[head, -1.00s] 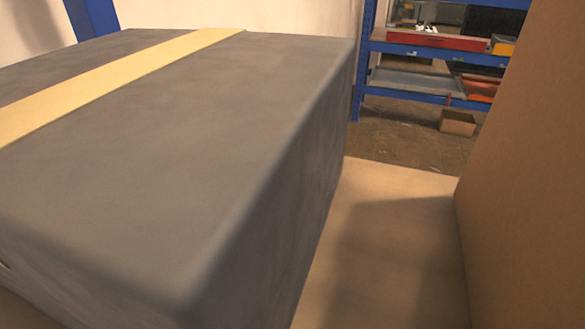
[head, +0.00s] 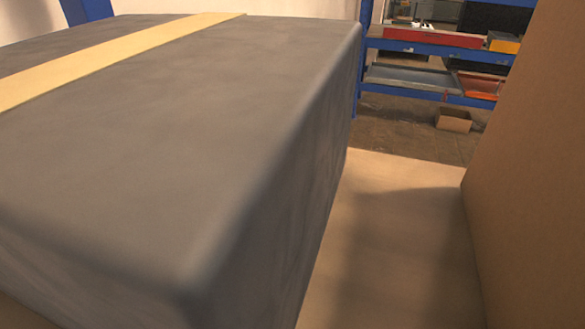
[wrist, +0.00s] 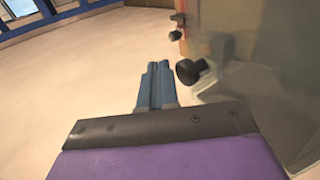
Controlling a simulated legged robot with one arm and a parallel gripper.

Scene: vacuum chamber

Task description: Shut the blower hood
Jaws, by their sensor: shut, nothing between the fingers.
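In the wrist view, my gripper (wrist: 157,66) points away from the camera, its two blue-grey fingers together with nothing between them. To its right stands a greyish, glossy panel (wrist: 275,85) with a black knob (wrist: 187,71) on its near side and a smaller dark knob (wrist: 175,35) above it. It may be part of the blower hood, but I cannot tell for sure, nor how far open it is. The fingers are left of the larger knob and appear apart from it. My gripper and this panel do not show in the head view.
In the head view, a large grey box (head: 190,120) with a yellow band (head: 120,55) fills the left. A brown box (head: 535,170) stands at the right, with a tan strip (head: 395,230) between them. Behind are blue shelves (head: 440,50) and a small open carton (head: 453,120) on the floor.

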